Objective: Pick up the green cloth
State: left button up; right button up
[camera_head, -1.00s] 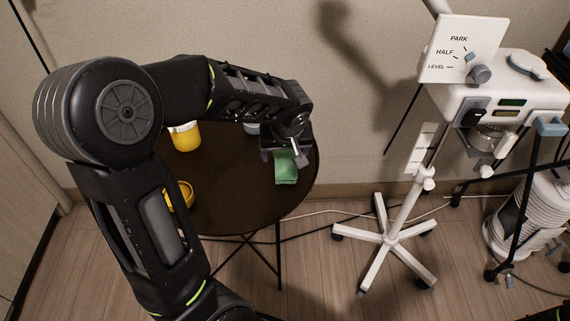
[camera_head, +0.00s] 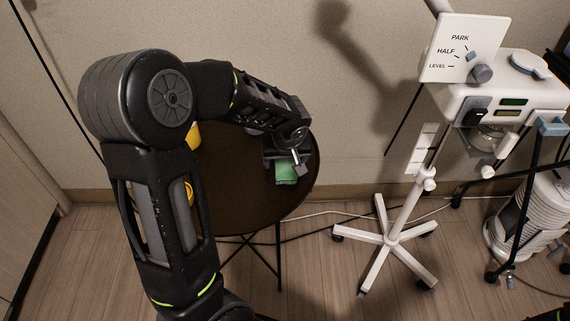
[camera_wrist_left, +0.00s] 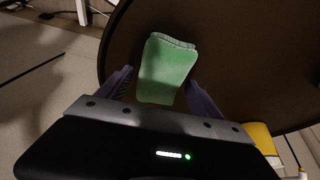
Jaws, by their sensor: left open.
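The green cloth (camera_head: 287,172) lies folded on the dark round table (camera_head: 240,205), near its right edge. It also shows in the left wrist view (camera_wrist_left: 167,68), lying between the two purple-grey fingers of my left gripper (camera_wrist_left: 158,88). In the head view my left gripper (camera_head: 285,162) is over the cloth and hides its far part. The gripper is open, with a finger on either side of the cloth. I cannot tell whether the fingers touch it. My right gripper is not in view.
A yellow container (camera_head: 194,136) and a yellow ring-like item (camera_head: 189,193) are partly hidden behind my left arm. A white wheeled stand (camera_head: 391,235) with a device on top (camera_head: 505,88) stands to the right. Floor between the table and stand is mostly clear.

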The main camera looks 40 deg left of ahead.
pick_arm(q)
jog(key=shift+f+b, duration=0.15)
jog(key=shift+b, duration=0.25)
dwell(0.7)
jog(key=c, duration=1.4)
jog(key=shift+r+p, duration=0.35)
jog(key=shift+p, duration=0.2)
notch_tip(320, 180, up, 10)
jog(key=shift+f+p, duration=0.15)
jog(key=shift+p, duration=0.6)
jog(key=o, duration=0.8)
grip_shut()
